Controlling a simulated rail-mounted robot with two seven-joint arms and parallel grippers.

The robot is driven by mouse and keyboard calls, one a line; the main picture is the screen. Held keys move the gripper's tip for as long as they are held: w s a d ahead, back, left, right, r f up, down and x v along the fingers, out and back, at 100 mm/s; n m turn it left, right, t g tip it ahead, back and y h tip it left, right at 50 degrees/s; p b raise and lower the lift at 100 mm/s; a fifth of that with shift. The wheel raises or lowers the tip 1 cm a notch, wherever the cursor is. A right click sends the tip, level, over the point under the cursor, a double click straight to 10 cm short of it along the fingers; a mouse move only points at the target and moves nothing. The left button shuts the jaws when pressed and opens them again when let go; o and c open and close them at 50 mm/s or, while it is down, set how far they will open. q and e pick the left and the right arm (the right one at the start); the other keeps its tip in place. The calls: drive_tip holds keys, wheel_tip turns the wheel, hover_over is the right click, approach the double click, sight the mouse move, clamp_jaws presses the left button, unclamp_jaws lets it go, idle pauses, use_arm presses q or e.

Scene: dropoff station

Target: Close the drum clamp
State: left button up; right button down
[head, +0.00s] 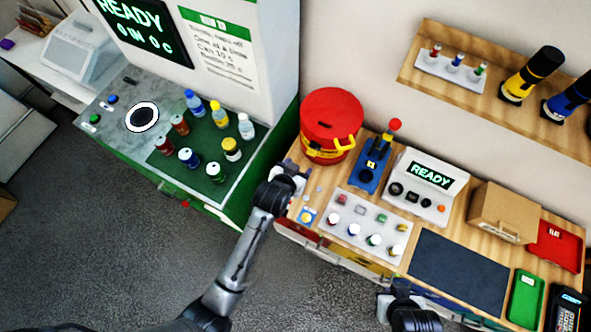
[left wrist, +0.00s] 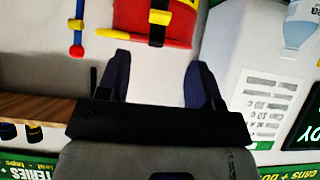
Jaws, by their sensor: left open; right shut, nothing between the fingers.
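The red drum (head: 331,112) stands at the back left of the wooden bench, with a yellow band low on its side. Its yellow clamp lever (head: 345,144) sticks out from the front right of the drum. In the left wrist view the drum (left wrist: 183,22) is at the top edge, partly cut off, with the yellow lever (left wrist: 112,33) jutting out to the left. My left gripper (head: 292,176) is in front of the drum, apart from it; its fingers (left wrist: 158,82) are open and empty. My right gripper (head: 402,296) is low at the bench's front edge, shut and empty.
A blue stand with a red knob (head: 370,165) is close to the drum's right. Beyond it are a READY device (head: 428,186), a button panel (head: 356,228) and a cardboard box (head: 503,212). Bottles and cans stand on the green counter (head: 190,208) at left. The dark mat (head: 458,270) is clear.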

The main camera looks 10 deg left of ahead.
sight(313, 149)
use_arm(q)
drive_tip(key=shift+s+a+r, duration=0.15)
drive_tip(key=shift+s+r, duration=0.25)
drive_tip(key=shift+s, duration=0.1)
drive_tip(key=shift+c, duration=0.3)
